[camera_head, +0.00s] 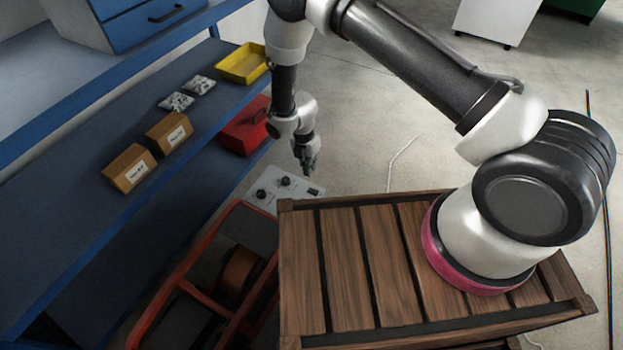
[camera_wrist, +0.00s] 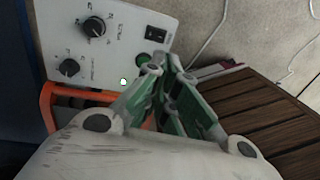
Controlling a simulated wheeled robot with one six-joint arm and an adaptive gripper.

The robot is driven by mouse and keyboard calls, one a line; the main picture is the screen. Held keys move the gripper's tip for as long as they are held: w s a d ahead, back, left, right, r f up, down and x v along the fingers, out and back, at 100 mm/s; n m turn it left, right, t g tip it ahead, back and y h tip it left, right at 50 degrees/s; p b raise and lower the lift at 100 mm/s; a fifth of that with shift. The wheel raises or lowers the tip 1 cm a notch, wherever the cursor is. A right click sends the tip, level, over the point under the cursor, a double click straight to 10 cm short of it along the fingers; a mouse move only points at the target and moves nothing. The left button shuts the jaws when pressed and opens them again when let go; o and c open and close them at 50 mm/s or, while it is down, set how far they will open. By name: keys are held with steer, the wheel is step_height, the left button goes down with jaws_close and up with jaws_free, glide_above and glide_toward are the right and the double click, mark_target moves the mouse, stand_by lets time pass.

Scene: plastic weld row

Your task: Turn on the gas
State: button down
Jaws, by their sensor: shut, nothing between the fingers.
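A white control panel (camera_head: 268,196) sits at the end of an orange-red frame. In the wrist view the panel (camera_wrist: 110,55) carries a larger black knob (camera_wrist: 93,27), a smaller black knob (camera_wrist: 68,68), a black rocker switch (camera_wrist: 156,33) and a small pale green lit dot (camera_wrist: 123,82). A dark green round part (camera_wrist: 143,60) shows beside my fingertips. My gripper (camera_wrist: 163,68) is shut and empty, its green-and-grey fingers together over the panel's lower right part. In the head view my gripper (camera_head: 307,166) points down above the panel. I cannot tell whether it touches the panel. The printed labels are too blurred to read.
The orange-red frame (camera_head: 165,298) stands below the panel. A slatted wooden top (camera_head: 345,270) lies close on the right. Open floor lies beyond.

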mark_target(313, 191)
steer(key=f, duration=0.4)
steer(key=d+f, duration=0.1)
steer(key=f, duration=0.3)
steer(key=s+f, duration=0.1)
steer(key=f, duration=0.4)
steer(key=shift+d, duration=0.15)
steer(key=shift+d+f, duration=0.15)
steer(key=shift+f, duration=0.2)
steer(key=shift+w+a+r, duration=0.25)
steer(key=shift+w+a, duration=0.15)
steer(key=shift+a, duration=0.3)
